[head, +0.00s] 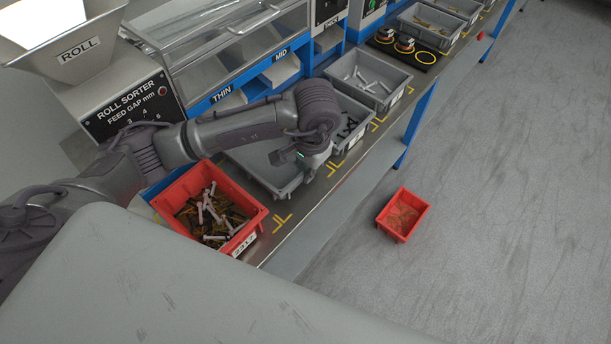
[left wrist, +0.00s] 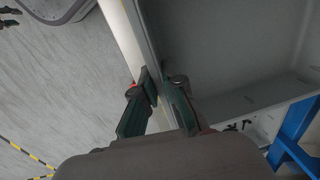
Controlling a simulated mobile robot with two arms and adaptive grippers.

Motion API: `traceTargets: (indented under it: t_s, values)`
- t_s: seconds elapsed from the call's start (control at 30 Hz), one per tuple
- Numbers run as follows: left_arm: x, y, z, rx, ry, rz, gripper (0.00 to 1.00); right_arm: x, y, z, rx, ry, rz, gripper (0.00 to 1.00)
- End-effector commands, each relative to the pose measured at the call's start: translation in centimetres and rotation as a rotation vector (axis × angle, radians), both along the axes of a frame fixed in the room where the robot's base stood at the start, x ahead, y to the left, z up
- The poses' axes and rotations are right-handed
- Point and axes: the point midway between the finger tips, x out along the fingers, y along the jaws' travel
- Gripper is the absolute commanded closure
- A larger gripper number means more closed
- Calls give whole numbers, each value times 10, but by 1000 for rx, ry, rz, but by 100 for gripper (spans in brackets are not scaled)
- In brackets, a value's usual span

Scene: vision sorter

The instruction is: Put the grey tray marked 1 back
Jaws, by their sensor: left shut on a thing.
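An empty grey tray (head: 256,166) sits on the bench in front of the sorter, between the red crate and another grey tray. Its number mark is not readable here. My left gripper (head: 304,175) is over its front right side, and the arm hides part of the tray. In the left wrist view the left gripper (left wrist: 163,92) is shut on the wall of the grey tray (left wrist: 215,45), one finger on each side, and the tray's inside looks bare. My right gripper is not in view.
A red crate (head: 254,212) of mixed bolts stands left of the tray. Grey trays with dark parts (head: 352,108) and pale bolts (head: 345,66) stand to its right. Yellow corner marks (head: 283,222) line the bench edge. A small red bin (head: 385,222) is on the clear floor.

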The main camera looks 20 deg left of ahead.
Motion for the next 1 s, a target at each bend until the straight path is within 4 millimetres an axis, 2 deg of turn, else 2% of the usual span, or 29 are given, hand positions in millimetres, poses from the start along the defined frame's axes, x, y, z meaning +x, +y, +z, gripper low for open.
traceTargets:
  t_s: [0.1,0.23,0.63,0.67,0.8,1.0]
  values:
    - [-2,0,-19,0,8,2,100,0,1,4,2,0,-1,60]
    - [-1,0,-34,0,4,1,100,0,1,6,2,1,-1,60]
    - [0,0,-41,0,1,-1,100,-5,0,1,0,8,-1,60]
    - [0,0,-41,1,2,-1,89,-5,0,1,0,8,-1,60]
    - [0,0,-39,1,2,-1,66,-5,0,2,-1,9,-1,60]
    - [0,0,-39,1,2,-1,66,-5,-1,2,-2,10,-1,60]
